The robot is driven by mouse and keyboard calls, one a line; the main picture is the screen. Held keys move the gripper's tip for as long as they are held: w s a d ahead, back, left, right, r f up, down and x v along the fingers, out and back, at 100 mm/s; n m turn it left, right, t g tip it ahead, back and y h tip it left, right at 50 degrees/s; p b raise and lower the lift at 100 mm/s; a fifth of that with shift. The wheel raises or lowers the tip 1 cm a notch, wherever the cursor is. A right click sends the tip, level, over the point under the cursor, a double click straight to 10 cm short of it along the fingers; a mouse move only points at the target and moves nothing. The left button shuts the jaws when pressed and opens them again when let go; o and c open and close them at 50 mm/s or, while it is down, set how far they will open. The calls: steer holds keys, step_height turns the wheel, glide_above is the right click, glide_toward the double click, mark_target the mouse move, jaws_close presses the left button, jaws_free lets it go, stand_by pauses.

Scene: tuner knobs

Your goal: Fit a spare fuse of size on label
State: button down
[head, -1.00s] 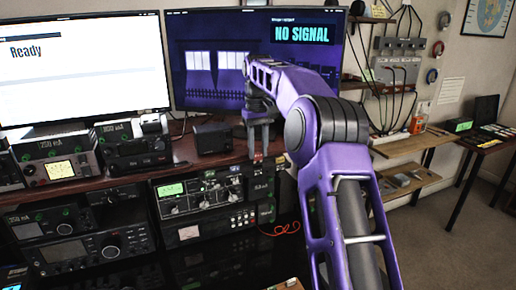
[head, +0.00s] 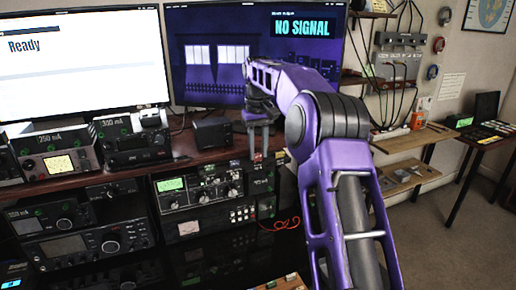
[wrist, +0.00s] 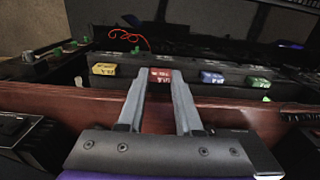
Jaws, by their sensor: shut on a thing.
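My gripper (wrist: 160,84) is shut on a small red fuse (wrist: 160,75) with white lettering too small to read. In the wrist view the fuse sits between the fingertips, in line with a yellow fuse (wrist: 104,69) at left and a blue fuse (wrist: 212,78) and green fuse (wrist: 258,83) at right. I cannot tell whether the red one touches the surface below. In the head view my gripper (head: 258,155) points down at the desk's front edge, right of a radio (head: 213,192) with a lit green display. Several units carry mA labels, such as the 300 mA unit (head: 130,140).
Two monitors stand behind, one reading Ready (head: 80,65), the other NO SIGNAL (head: 250,60). A black box (head: 212,134) stands left of my gripper on the desk. A red cable (head: 285,224) lies below right. Wooden shelves (head: 408,175) and open floor are at right.

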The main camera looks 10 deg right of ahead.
mark_target(258, 154)
steer(key=shift+f, duration=0.45)
steer(key=c, duration=0.5)
jaws_free()
step_height(258, 154, up, 12)
steer(key=p, duration=0.2)
